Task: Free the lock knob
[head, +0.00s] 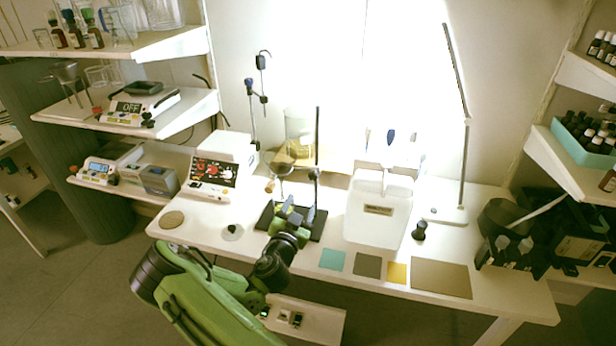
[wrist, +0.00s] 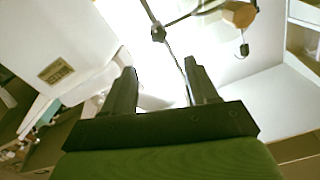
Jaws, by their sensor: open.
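My gripper (head: 290,213) is at the foot of a dark lab stand (head: 317,140) on the white table. In the wrist view my gripper (wrist: 160,72) is open, with nothing between its fingers. A thin rod (wrist: 172,58) of the stand runs up past the fingers to a small dark clamp joint (wrist: 158,33), beyond the fingertips and apart from them. A tan wooden-looking piece (wrist: 240,14) is at the upper right; a similar tan piece (head: 270,185) shows left of the stand in the head view. I cannot tell which part is the lock knob.
A white box-like container (head: 378,215) stands right of the stand. A second stand with clamps (head: 254,110) is behind left. A red-and-black control panel (head: 214,172) is at the left. Coloured mats, including a brown one (head: 441,278), lie at the front right. A lamp (head: 463,165) stands behind.

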